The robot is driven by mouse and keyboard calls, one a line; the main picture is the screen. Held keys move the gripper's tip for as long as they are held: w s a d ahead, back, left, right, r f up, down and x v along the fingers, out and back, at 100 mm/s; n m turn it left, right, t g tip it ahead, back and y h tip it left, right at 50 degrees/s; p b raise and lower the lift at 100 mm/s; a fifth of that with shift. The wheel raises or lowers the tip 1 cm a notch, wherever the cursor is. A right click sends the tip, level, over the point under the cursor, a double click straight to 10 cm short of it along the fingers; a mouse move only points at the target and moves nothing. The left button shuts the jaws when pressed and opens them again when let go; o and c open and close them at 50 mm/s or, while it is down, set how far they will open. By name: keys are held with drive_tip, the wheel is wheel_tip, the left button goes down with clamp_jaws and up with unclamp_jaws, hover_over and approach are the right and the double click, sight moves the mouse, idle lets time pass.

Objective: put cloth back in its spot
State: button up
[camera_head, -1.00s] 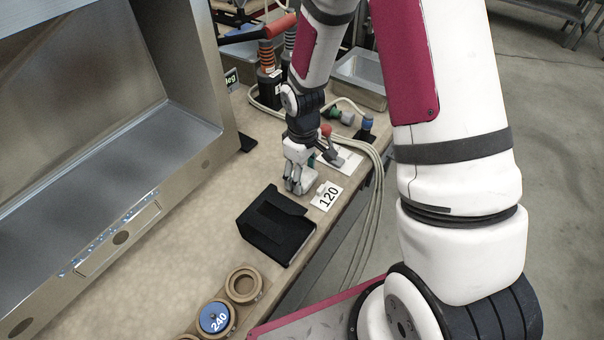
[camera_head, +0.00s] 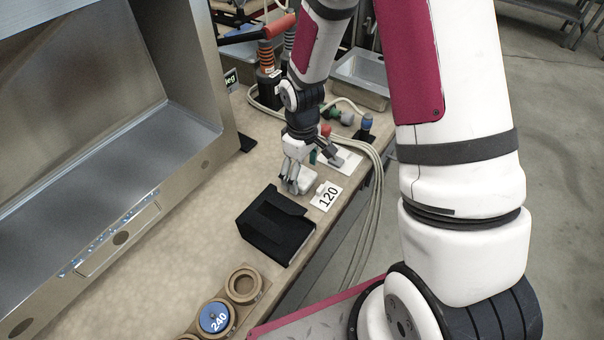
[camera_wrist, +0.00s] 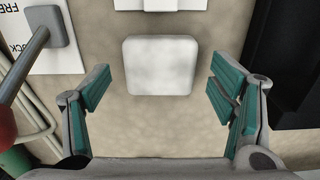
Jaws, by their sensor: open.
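A small white rounded square (camera_wrist: 160,66), which looks like the folded cloth, lies flat on the worktop between my finger lines in the wrist view. It shows in the head view (camera_head: 305,184) beside my fingers, partly hidden by them. My gripper (camera_wrist: 160,92) is open and empty, its two green-padded fingers spread wide to either side of the square, with a gap on each side. In the head view my gripper (camera_head: 292,187) is low over the worktop, behind the black box. I cannot tell which place is the cloth's spot.
A black open box (camera_head: 275,228) stands close by and shows at the right of the wrist view (camera_wrist: 290,60). A printed card (camera_wrist: 70,50) carries a grey tool. Cables, a metal sink (camera_head: 140,150) and wooden rings (camera_head: 244,284) surround the worktop (camera_head: 200,220).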

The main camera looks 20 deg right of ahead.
sight(302, 176)
drive_tip(key=s+r+m, duration=0.1)
drive_tip(key=s+r, duration=0.2)
drive_tip(key=r, duration=0.5)
drive_tip(key=s+r+m+t, duration=0.1)
drive_tip(key=s+r, duration=0.2)
drive_tip(key=r, duration=0.5)
drive_tip(key=s+r+m, duration=0.1)
drive_tip(key=s+r, duration=0.2)
drive_tip(key=r, duration=0.5)
drive_tip(key=s+r+m+t, duration=0.2)
drive_tip(key=s+r, duration=0.4)
drive_tip(key=s, duration=0.9)
drive_tip(key=shift+d+r+m+p, duration=0.15)
drive_tip(key=shift+r+m+p, duration=0.2)
drive_tip(key=shift+m, duration=0.55)
wheel_tip(302, 176, up, 4)
drive_tip(key=t+p, duration=0.1)
drive_tip(key=p, duration=0.1)
drive_tip(key=shift+f+p, duration=0.25)
drive_tip(key=shift+p, duration=0.1)
